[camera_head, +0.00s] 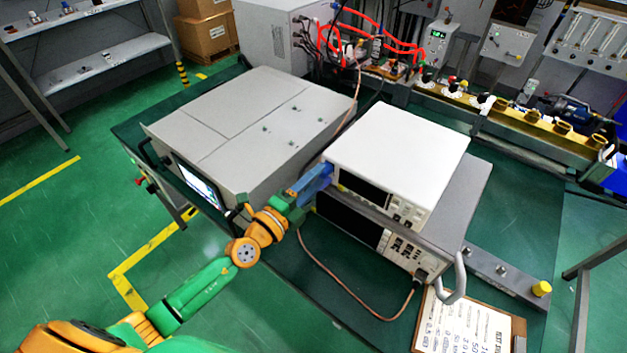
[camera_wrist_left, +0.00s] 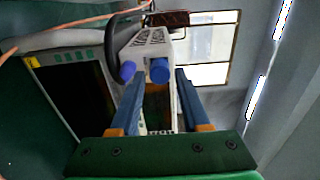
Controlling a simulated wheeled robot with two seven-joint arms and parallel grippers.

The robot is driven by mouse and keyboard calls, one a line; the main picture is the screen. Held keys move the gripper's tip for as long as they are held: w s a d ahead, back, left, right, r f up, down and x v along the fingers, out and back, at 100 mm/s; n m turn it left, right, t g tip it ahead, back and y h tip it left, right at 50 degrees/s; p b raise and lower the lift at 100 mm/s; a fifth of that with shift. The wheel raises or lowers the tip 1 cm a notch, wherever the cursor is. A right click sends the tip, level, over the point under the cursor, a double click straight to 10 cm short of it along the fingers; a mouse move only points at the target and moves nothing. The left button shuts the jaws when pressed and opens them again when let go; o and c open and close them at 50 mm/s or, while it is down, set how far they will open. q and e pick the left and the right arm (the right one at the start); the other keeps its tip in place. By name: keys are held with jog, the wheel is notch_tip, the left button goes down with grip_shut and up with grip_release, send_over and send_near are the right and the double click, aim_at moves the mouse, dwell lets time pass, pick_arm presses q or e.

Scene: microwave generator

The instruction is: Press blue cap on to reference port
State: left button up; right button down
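My left gripper (camera_head: 318,180), with blue fingers, is at the left front edge of the white instrument (camera_head: 398,150) in the head view. In the left wrist view its fingers (camera_wrist_left: 161,76) are apart. A round blue cap (camera_wrist_left: 159,70) shows in line with the gap between the fingertips, with space on both sides; I cannot tell whether it touches anything. A second blue round piece (camera_wrist_left: 128,71) shows left of it, by a dark curved handle (camera_wrist_left: 122,50). I cannot make out which one is on the reference port. In the head view, the gripper hides this area. My right gripper is not in view.
The white instrument stands on a wider grey unit (camera_head: 465,195) with a metal handle (camera_head: 460,278). A large grey box (camera_head: 250,115) with a screen is close on the left. A clipboard (camera_head: 468,325) lies at the front right.

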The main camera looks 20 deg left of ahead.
pick_arm(q)
jog(key=shift+o, duration=0.4)
jog(key=b+v, duration=0.1)
jog(key=v, duration=0.6)
jog(key=shift+b, duration=0.35)
